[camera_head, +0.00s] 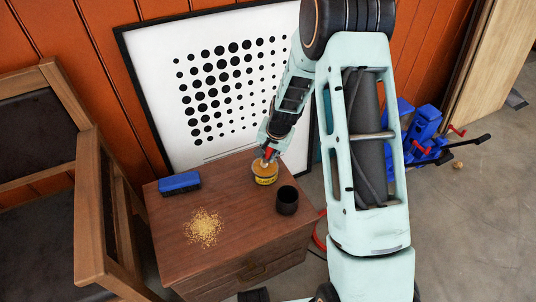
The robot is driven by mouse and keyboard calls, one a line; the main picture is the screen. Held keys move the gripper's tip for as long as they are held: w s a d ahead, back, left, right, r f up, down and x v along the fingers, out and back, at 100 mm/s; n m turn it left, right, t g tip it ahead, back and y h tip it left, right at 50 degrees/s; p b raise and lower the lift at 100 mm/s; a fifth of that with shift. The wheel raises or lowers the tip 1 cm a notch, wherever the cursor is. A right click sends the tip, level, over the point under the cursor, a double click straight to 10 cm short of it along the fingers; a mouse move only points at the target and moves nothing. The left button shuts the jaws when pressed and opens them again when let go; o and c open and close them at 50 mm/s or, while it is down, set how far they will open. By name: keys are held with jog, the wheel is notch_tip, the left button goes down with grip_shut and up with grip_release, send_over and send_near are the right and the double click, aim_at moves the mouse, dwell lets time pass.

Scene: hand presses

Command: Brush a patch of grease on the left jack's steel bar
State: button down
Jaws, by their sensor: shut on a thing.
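My gripper (267,153) is above a yellow tin (265,179) at the back of the small wooden cabinet. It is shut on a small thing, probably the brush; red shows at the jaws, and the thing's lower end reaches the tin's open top. I cannot tell whether it touches the grease. Blue jacks (426,126) with red parts and dark handles stand on the floor at the right, behind my arm. My arm hides part of them, and I cannot make out the left one's steel bar.
The cabinet top (170,220) also bears a blue block-shaped brush or eraser (180,183), a black cup (287,200) close to the tin, and scattered yellow crumbs (203,228). A wooden chair (88,200) stands left. A framed dot picture (200,60) leans behind.

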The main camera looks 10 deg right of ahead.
dwell(0.3)
jog(key=shift+r+p, duration=2.3)
jog(key=shift+r, duration=1.15)
jog(key=shift+d+r, duration=0.15)
jog(key=shift+r, duration=0.2)
jog(key=s+d+r+n+p, duration=0.1)
jog(key=s+r+p, duration=0.3)
jog(key=r+p, duration=0.4)
jog(key=s+d+r+n+y+p, duration=0.1)
jog(key=s+d+r+n+p, duration=0.1)
jog(key=r+p, duration=0.6)
jog(key=s+d+r+n+g+p, duration=0.1)
jog(key=s+r+p, duration=0.6)
jog(key=r, duration=1)
jog(key=shift+d+r+n+y+p, duration=0.15)
jog(key=shift+d+n+y+p, duration=0.2)
jog(key=shift+n+p, duration=0.6)
